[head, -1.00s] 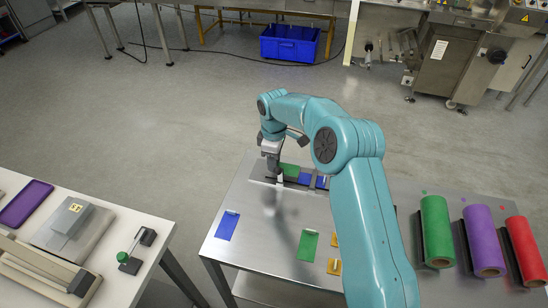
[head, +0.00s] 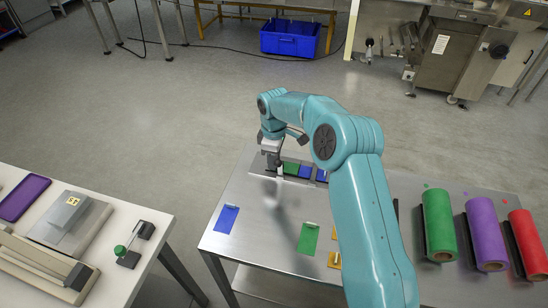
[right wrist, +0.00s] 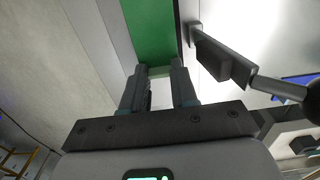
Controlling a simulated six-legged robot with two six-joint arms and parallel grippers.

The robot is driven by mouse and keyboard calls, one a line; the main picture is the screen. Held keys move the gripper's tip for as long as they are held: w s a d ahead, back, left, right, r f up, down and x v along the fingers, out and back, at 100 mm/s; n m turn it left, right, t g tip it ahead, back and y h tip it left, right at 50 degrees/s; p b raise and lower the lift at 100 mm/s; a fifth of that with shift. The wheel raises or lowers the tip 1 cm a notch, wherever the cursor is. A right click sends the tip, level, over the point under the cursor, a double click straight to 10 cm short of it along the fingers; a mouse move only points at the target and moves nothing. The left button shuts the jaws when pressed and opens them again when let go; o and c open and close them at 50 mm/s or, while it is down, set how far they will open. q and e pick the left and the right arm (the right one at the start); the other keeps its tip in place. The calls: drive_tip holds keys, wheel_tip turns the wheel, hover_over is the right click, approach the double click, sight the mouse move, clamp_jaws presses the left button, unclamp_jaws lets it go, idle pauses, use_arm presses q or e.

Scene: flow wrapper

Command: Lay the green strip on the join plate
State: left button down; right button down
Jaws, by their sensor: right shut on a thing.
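My right gripper (head: 273,170) is at the far edge of the steel table, shut on the near end of a green strip (right wrist: 150,30). In the right wrist view the strip runs away from between the fingertips (right wrist: 159,72). In the head view this strip (head: 291,168) shows just right of the fingers, in line with blue pieces (head: 306,171) at the join plate (head: 292,179). The gripper partly hides the plate, and I cannot tell whether the strip touches it. My left gripper is not in view.
Another green strip (head: 309,238), a blue strip (head: 227,219) and yellow pieces (head: 334,260) lie on the steel table (head: 258,245). A white table (head: 110,285) is left, across a gap.

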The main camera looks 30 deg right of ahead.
drive_tip(key=shift+f, duration=0.15)
drive_tip(key=c, duration=0.9)
unclamp_jaws()
drive_tip(key=shift+o, duration=0.6)
drive_tip(key=shift+f, duration=0.1)
drive_tip(key=shift+s+a+f, duration=0.1)
drive_tip(key=shift+a, duration=0.05)
wheel_tip(320, 180, up, 17)
drive_tip(key=p, duration=0.1)
drive_tip(key=shift+d, duration=0.3)
